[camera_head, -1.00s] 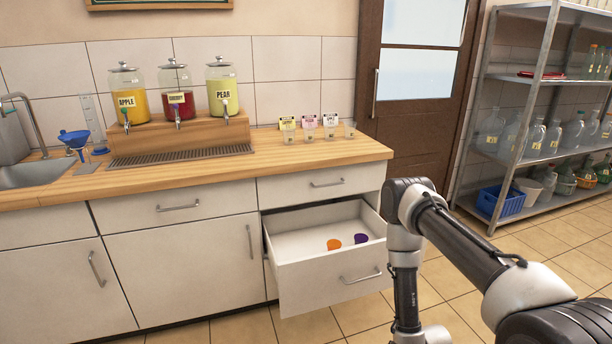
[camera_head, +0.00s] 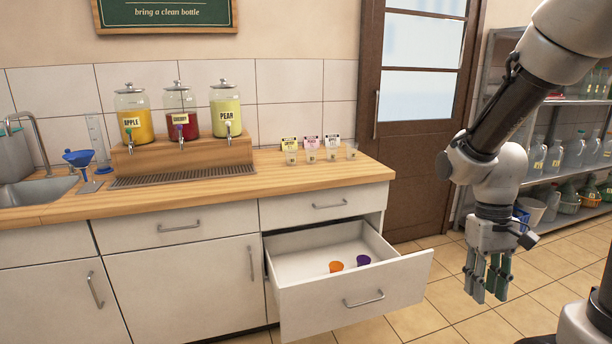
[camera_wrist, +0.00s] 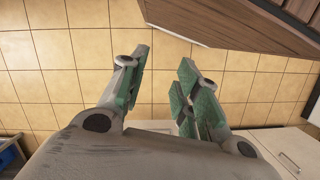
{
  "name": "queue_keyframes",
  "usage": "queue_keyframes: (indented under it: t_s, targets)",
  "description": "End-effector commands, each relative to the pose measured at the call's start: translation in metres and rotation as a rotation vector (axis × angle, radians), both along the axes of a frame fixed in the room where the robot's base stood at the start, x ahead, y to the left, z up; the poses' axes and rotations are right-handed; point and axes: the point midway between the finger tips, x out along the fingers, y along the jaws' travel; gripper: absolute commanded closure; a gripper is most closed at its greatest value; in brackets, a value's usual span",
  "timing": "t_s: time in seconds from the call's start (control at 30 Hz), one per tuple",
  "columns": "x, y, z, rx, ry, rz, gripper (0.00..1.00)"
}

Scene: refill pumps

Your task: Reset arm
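My gripper (camera_head: 487,282) hangs fingers down at the right of the head view, over the tiled floor and to the right of the open drawer. In the wrist view my gripper (camera_wrist: 163,92) shows its green-padded fingers spread apart with only floor between them. It is open and empty. My arm comes down from the upper right of the head view, bent at the elbow.
The open drawer (camera_head: 352,305) holds an orange cap (camera_head: 336,266) and a purple cap (camera_head: 363,260). The counter (camera_head: 215,190) bears three drink dispensers, small cups and a blue funnel (camera_head: 78,158). A metal shelf (camera_head: 548,177) with bottles stands behind my arm. Floor before the drawer is clear.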

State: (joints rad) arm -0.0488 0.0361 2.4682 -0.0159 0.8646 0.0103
Motion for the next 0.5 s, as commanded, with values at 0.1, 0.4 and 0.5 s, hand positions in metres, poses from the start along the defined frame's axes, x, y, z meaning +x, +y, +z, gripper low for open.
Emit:
queue_keyframes:
  t_s: [0.1, 0.4, 0.5]
  targets:
    - [-0.023, -0.002, 0.044, 0.011, -0.086, -0.006, 0.68]
    - [-0.053, -0.006, 0.123, 0.027, -0.434, -0.036, 0.68]
    - [-0.058, -0.008, 0.141, 0.029, -0.525, -0.042, 0.68]
